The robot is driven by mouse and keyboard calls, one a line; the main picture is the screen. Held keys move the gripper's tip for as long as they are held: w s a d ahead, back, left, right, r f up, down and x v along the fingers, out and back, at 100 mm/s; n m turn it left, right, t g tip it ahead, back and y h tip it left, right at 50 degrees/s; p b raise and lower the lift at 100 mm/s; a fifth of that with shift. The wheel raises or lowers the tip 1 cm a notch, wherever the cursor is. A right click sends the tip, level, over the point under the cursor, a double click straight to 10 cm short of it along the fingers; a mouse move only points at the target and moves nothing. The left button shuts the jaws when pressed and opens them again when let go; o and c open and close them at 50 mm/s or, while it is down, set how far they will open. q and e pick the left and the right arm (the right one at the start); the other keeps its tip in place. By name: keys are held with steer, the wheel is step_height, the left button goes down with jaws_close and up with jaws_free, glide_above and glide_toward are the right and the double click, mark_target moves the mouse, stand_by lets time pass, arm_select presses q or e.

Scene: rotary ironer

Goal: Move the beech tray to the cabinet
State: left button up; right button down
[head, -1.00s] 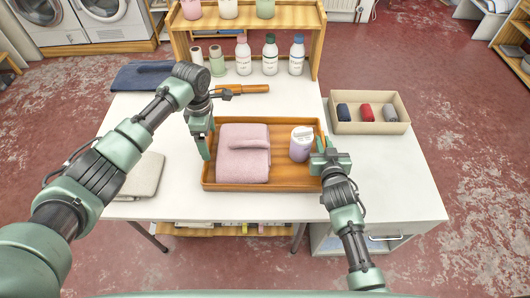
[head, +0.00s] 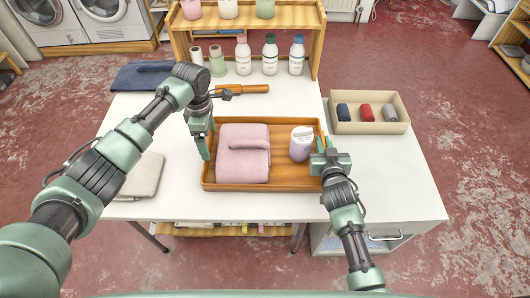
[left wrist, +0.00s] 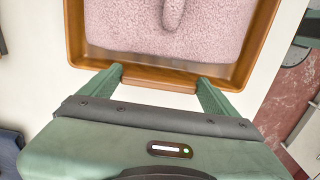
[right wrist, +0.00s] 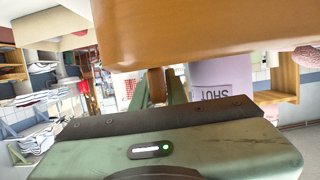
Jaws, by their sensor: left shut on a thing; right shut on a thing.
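The beech tray (head: 277,186) lies level over the white table, long side across my view. A folded pink towel (head: 243,160) fills its left part, and a lilac tub with a white lid (head: 300,145) stands at its right. My left gripper (head: 205,150) is shut on the tray's left end; the left wrist view shows its fingers (left wrist: 158,85) around the end handle. My right gripper (head: 321,150) is shut on the right end, and its fingers also show in the right wrist view (right wrist: 160,90). I cannot tell whether the tray touches the table. The white-topped cabinet (head: 390,185) adjoins the table at right.
A beige bin with rolled cloths (head: 368,126) stands on the cabinet's back part; its front top is clear. A wooden shelf with bottles (head: 250,22) stands behind the tray. A wooden-handled tool (head: 250,88), navy cloth (head: 145,76) and beige cloth (head: 146,175) lie nearby.

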arm_select(q)
steer(key=shift+w+r, duration=0.15)
steer(key=shift+r, duration=0.1)
arm_select(e)
steer(key=shift+r, duration=0.2)
